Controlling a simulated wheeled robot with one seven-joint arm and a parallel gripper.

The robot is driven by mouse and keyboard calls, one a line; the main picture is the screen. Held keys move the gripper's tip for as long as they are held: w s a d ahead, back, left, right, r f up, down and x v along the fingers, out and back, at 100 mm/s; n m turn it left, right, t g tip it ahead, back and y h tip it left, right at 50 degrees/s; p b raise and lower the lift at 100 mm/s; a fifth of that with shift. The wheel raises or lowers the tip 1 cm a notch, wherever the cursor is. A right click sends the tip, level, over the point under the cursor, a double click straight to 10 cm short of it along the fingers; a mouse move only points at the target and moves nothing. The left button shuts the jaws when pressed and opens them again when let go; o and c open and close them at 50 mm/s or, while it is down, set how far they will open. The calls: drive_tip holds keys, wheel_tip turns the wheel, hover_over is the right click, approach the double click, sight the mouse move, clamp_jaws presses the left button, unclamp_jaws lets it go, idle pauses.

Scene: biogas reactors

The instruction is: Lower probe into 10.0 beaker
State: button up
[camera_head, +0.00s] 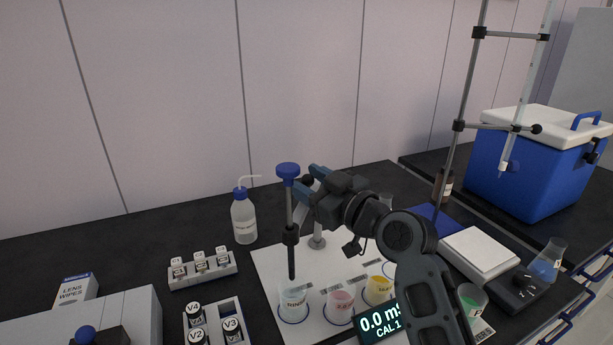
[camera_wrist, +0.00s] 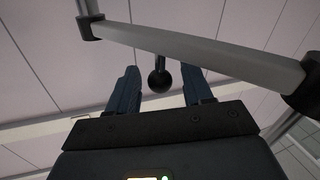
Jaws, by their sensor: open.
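The probe (camera_head: 291,215) is a dark, upright rod with a blue cap and a black collar. Its lower tip is just above a pale blue beaker (camera_head: 293,304); whether it enters the rim is unclear. A pink beaker (camera_head: 340,306) and a yellow beaker (camera_head: 379,290) stand to its right. Their labels are too small to read surely, so I cannot tell which is 10.0. My gripper (camera_head: 307,177) is open beside the probe's upper part, just right of the cap. In the wrist view its blue fingers (camera_wrist: 160,92) are apart, with a black ball showing between them.
A lit meter (camera_head: 379,322) stands before the beakers, partly behind my arm. A wash bottle (camera_head: 244,220) and vial racks (camera_head: 203,267) are at left. A green beaker (camera_head: 471,299), flask (camera_head: 547,260), tall stand (camera_head: 458,125) and blue cooler (camera_head: 530,175) are at right.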

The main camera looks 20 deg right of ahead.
drive_tip(key=shift+w+a, duration=0.1)
drive_tip(key=shift+w, duration=0.2)
clamp_jaws()
idle(0.5)
